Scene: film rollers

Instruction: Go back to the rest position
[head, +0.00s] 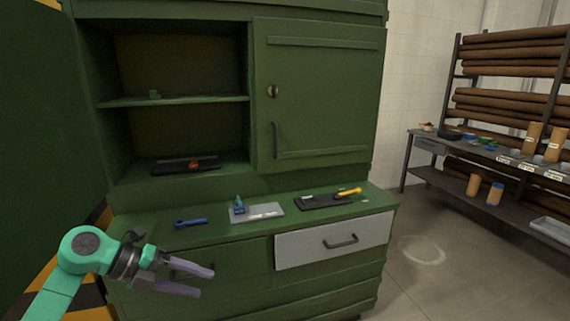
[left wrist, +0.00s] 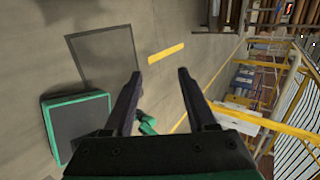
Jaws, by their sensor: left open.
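My left gripper (head: 206,281) is in the lower left of the head view, in front of the lower part of the green cabinet (head: 322,94). Its two fingers are apart with nothing between them. In the left wrist view my left gripper (left wrist: 158,84) also shows open and empty, above the grey floor (left wrist: 205,55). My right gripper does not show in the head view.
On the cabinet's counter are a blue-handled tool (head: 190,222), a light tray (head: 268,211) and a black tray (head: 312,202) with a yellow-handled tool (head: 349,192). A pale drawer front (head: 300,250) lies below. A workbench (head: 480,156) with rolls stands at right.

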